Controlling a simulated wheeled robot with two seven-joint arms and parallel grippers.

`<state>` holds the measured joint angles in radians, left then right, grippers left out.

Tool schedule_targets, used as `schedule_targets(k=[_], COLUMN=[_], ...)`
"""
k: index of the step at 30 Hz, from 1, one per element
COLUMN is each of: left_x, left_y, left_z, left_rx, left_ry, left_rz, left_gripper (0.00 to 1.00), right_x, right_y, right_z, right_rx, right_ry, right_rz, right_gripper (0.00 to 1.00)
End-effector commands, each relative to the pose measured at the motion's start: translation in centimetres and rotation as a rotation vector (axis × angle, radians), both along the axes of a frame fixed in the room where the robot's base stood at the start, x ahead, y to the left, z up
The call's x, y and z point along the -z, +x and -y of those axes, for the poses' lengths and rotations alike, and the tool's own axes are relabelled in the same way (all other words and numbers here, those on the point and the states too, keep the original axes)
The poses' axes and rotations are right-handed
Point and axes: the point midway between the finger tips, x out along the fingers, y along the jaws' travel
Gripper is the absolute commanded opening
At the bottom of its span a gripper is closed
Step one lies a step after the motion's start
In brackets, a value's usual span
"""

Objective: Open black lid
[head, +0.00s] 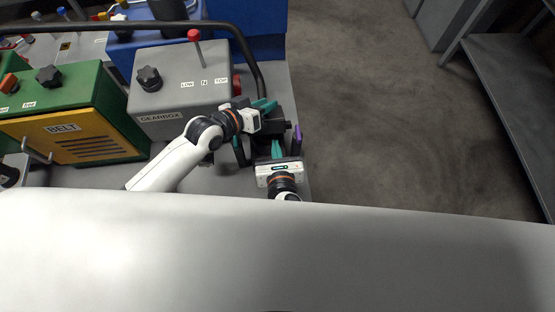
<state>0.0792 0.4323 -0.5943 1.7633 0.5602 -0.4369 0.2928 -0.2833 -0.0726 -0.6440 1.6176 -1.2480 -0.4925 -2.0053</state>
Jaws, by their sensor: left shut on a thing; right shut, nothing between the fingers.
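The black lid (271,128) appears to belong to a small dark container at the right end of the machine bench, partly hidden by my grippers. Its edges blend with the dark parts around it, so I cannot tell how far it is raised. My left gripper (264,106) reaches in from the left, its teal fingers shut at the upper edge of this dark part. It seems to hold the lid. My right gripper (277,149) is just below, pointing up the picture, shut and empty, close to the container's near side.
A grey gearbox (185,82) with a red-knobbed lever (195,42) stands left of the container. A green and yellow belt housing (75,135) is farther left. A black tube (246,50) curves behind. Open floor (390,110) and a grey shelf (510,85) lie right.

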Motion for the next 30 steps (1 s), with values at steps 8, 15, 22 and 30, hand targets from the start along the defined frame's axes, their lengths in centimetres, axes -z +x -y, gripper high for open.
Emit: schedule_targets(k=[8, 15, 22, 30], left_x=[0.0, 0.0, 0.0, 0.1], left_y=[0.0, 0.0, 0.0, -0.2], left_z=[0.0, 0.0, 0.0, 0.1], left_rx=[-0.001, -0.001, 0.0, 0.003], left_ry=[0.001, 0.001, 0.0, 0.0], left_rz=[0.0, 0.0, -0.001, -0.005], left_gripper=[0.0, 0.0, 0.0, 0.38], right_x=[-1.0, -1.0, -2.5, -2.8], right_y=[0.6, 0.7, 1.6, 1.8], right_z=[-0.2, -0.2, -0.3, -0.3], right_rx=[-0.001, -0.001, 0.0, 0.001], right_ry=[0.0, 0.0, 0.0, 0.003], right_rz=[-0.001, 0.0, 0.005, 0.013], right_gripper=[0.0, 0.0, 0.0, 0.0])
